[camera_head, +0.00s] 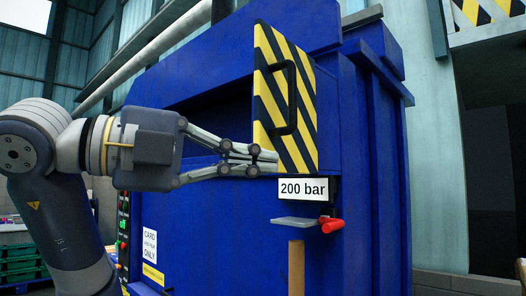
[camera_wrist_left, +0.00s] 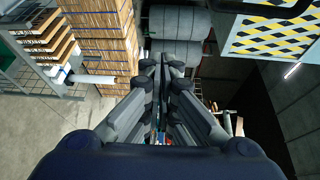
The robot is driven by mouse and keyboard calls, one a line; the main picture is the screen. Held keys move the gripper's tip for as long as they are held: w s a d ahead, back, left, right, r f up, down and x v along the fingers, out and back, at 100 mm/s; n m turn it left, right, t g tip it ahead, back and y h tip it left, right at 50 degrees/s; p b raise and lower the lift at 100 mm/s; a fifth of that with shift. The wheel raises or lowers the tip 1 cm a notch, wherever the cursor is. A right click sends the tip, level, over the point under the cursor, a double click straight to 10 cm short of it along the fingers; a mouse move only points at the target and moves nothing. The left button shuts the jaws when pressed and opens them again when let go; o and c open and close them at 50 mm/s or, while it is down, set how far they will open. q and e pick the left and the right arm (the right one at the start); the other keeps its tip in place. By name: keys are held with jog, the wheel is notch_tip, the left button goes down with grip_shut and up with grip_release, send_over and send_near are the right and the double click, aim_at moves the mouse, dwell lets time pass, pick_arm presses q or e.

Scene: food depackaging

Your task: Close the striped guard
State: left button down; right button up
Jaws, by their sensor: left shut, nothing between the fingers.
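The striped guard (camera_head: 308,110) is a yellow and black panel with a black handle, on the front of the blue machine (camera_head: 350,190). It stands out at an angle, with a dark opening to its left. My left gripper (camera_head: 268,160) is shut and empty, with its fingertips at the guard's lower left edge in the head view. I cannot tell whether they touch it. In the left wrist view the fingers (camera_wrist_left: 165,62) are together, and a yellow and black striped panel (camera_wrist_left: 272,36) shows at the upper right. My right gripper is not in view.
A control panel with lit buttons (camera_head: 123,225) is at the machine's left. Stacked cardboard (camera_wrist_left: 100,40) shows in the wrist view.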

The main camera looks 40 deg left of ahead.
pick_arm(q)
jog(key=s+a+r+n+t+y, duration=0.1)
jog(key=s+a+n+t+y, duration=0.1)
jog(key=s+a, duration=0.1)
jog(key=p+x, duration=0.4)
jog(key=x, duration=0.7)
jog(key=a, duration=0.3)
jog(key=a+p, duration=0.1)
jog(key=shift+s+a, duration=0.25)
jog(key=shift+s, duration=0.1)
